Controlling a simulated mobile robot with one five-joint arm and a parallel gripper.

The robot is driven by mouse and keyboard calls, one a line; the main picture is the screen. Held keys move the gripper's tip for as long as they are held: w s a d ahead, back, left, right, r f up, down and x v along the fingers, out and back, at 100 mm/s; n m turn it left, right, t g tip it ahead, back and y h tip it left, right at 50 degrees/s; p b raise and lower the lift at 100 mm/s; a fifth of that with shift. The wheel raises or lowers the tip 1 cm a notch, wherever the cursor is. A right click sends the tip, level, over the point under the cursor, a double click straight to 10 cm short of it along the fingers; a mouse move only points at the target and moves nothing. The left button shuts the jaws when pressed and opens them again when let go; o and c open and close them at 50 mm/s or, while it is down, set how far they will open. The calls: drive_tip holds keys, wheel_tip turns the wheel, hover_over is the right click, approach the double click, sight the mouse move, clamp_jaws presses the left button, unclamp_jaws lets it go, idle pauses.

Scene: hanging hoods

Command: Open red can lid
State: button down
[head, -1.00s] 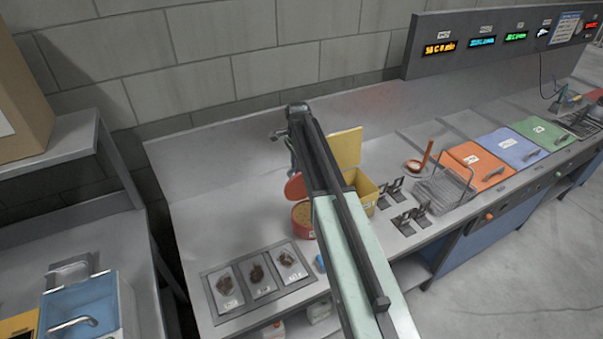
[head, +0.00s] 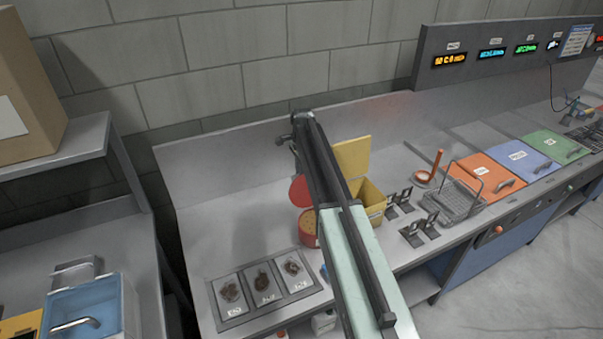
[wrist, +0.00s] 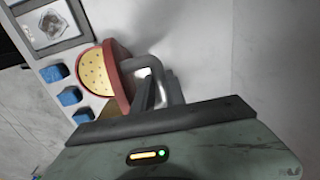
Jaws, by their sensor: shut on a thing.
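The red can (head: 309,238) stands on the grey counter, left of a yellow bin, and my arm partly covers it. Its top is open, showing a tan speckled inside. The red lid (head: 299,191) stands tipped up at the can's back. In the wrist view, the open can shows its speckled yellow inside (wrist: 96,78), and the red lid (wrist: 122,75) is seen nearly edge-on, with a grey bent handle (wrist: 154,66) on its outer side. My gripper (wrist: 160,92) is shut on this handle; its fingertips are partly hidden. In the head view my arm hides the gripper.
The yellow bin (head: 370,205) with its raised lid (head: 353,157) stands close right of the can. A sample tray (head: 238,318) lies in front. Blue blocks (wrist: 69,96) show beside the can in the wrist view. A wire basket (head: 452,202) is farther right. Counter left of the can is clear.

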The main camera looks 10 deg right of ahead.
drive_tip(key=shift+w+a, duration=0.15)
drive_tip(key=shift+w, duration=0.2)
drive_tip(key=c, duration=1.5)
unclamp_jaws()
drive_tip(key=shift+c, duration=0.2)
drive_tip(key=shift+o, duration=0.9)
drive_tip(key=shift+w+f, duration=0.35)
drive_tip(key=shift+s, duration=0.15)
drive_tip(key=shift+r, duration=0.1)
drive_tip(key=r+p, duration=0.8)
drive_tip(key=shift+s, duration=0.25)
drive_tip(key=shift+f, duration=0.1)
